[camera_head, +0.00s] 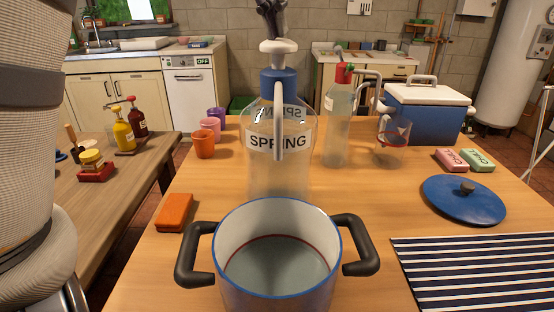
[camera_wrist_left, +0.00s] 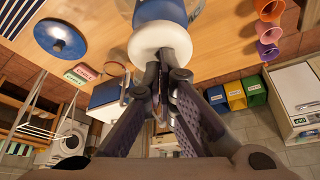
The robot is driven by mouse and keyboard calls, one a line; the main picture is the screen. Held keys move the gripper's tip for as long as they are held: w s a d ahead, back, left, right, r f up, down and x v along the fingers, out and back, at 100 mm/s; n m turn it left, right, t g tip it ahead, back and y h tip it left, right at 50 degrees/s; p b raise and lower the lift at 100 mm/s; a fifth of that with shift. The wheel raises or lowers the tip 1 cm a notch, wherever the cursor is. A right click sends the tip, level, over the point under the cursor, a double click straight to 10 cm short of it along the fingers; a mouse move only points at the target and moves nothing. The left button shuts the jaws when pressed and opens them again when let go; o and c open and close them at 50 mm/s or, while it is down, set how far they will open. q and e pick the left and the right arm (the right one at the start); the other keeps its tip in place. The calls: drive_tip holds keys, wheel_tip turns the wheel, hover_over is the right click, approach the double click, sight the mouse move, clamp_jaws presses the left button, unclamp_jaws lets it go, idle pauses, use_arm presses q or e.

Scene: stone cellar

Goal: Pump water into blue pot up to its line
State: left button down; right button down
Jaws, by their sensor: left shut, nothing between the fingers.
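The blue pot (camera_head: 228,222) stands at the front of the table, with a white inside and two black handles. A red line (camera_head: 248,240) runs around its inside wall, and the grey water surface (camera_head: 275,268) lies close to it; I cannot tell exactly how close. Behind it stands a clear bottle (camera_head: 262,168) labelled SPRING, with a blue collar and a white pump head (camera_head: 278,46); its spout hangs towards the pot. My left gripper (camera_head: 272,28) is shut and empty, fingertips at the top of the pump head, also in the left wrist view (camera_wrist_left: 163,62). My right gripper is out of view.
A second pump bottle (camera_head: 338,125) with a red collar, a glass jug (camera_head: 393,138) and a blue cooler (camera_head: 425,112) stand behind right. A blue lid (camera_head: 462,205) and a striped mat (camera_head: 485,270) lie right. An orange block (camera_head: 174,212) and several cups (camera_head: 204,144) are left.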

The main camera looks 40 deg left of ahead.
use_arm(q)
drive_tip(key=shift+f, duration=1.3)
drive_tip(key=shift+r, duration=1.95)
drive_tip(key=shift+r, duration=0.1)
drive_tip(key=shift+r, duration=2.9)
